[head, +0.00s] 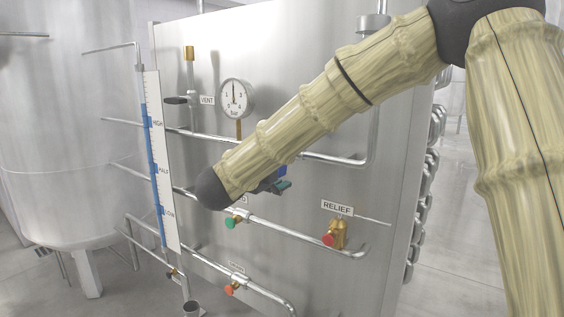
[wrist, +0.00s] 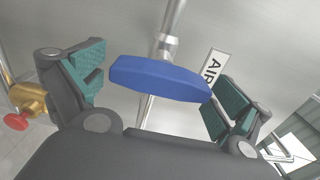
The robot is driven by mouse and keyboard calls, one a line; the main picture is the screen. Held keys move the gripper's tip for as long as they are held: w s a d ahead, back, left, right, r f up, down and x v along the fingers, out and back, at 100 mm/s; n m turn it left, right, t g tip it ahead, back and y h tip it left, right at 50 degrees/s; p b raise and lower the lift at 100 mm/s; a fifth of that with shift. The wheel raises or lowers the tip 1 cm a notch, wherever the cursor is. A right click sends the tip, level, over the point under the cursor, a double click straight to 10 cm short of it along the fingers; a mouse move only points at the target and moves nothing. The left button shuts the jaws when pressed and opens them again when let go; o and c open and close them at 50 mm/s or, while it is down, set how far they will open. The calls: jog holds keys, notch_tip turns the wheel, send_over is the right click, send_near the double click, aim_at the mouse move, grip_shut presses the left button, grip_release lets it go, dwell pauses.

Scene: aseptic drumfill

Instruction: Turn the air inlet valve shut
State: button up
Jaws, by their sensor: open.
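The air inlet valve shows a blue lever handle (wrist: 158,80) on a metal pipe in the wrist view, beside a label (wrist: 213,66) reading "AIR". My gripper (wrist: 157,90) is open, with one teal-padded finger on each side of the handle. The handle lies crosswise to the pipe in this view. In the head view my arm hides most of the valve; only a bit of blue and a teal fingertip (head: 281,187) show past it.
A brass relief valve with a red knob (head: 329,239) sits right of my gripper, and it also shows in the wrist view (wrist: 17,121). Green (head: 231,222) and orange (head: 230,289) knobs are on lower pipes. A gauge (head: 237,97) and vent valve (head: 177,100) are above. A level scale (head: 160,165) stands left.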

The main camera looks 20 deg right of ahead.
jog(key=v, duration=1.2)
jog(key=w+d+f+n+t+y+p, duration=0.15)
jog(key=f+n, duration=0.25)
jog(key=f, duration=0.5)
jog(key=w+f+n+t+y+p, duration=0.1)
jog(key=w+f+n+y, duration=0.25)
jog(key=f, duration=0.55)
jog(key=s+d+f+n+g+y+p, duration=0.15)
jog(key=s+f+n, duration=0.3)
jog(key=f, duration=0.55)
jog(key=s+f+n+g+y, duration=0.25)
jog(key=s+f+n, duration=0.2)
jog(key=f, duration=0.55)
jog(key=s+d+f+n+g+y+p, duration=0.1)
jog(key=s+f+n+y, duration=0.3)
jog(key=f, duration=0.6)
jog(key=s+d+f+n+g, duration=0.1)
jog(key=s+f, duration=0.3)
jog(key=s, duration=0.7)
jog(key=s+d+f+n+g+y+p, duration=0.1)
jog(key=s+f+n+g, duration=0.3)
jog(key=s, duration=0.6)
jog(key=s+d+f+n+g+p, duration=0.1)
jog(key=s+f, duration=0.4)
jog(key=s, duration=0.6)
jog(key=shift+s+d+f+n+g, duration=0.2)
jog(key=shift+s+d+n+g, duration=0.15)
jog(key=shift+d+n+g, duration=0.7)
jog(key=shift+c, duration=0.4)
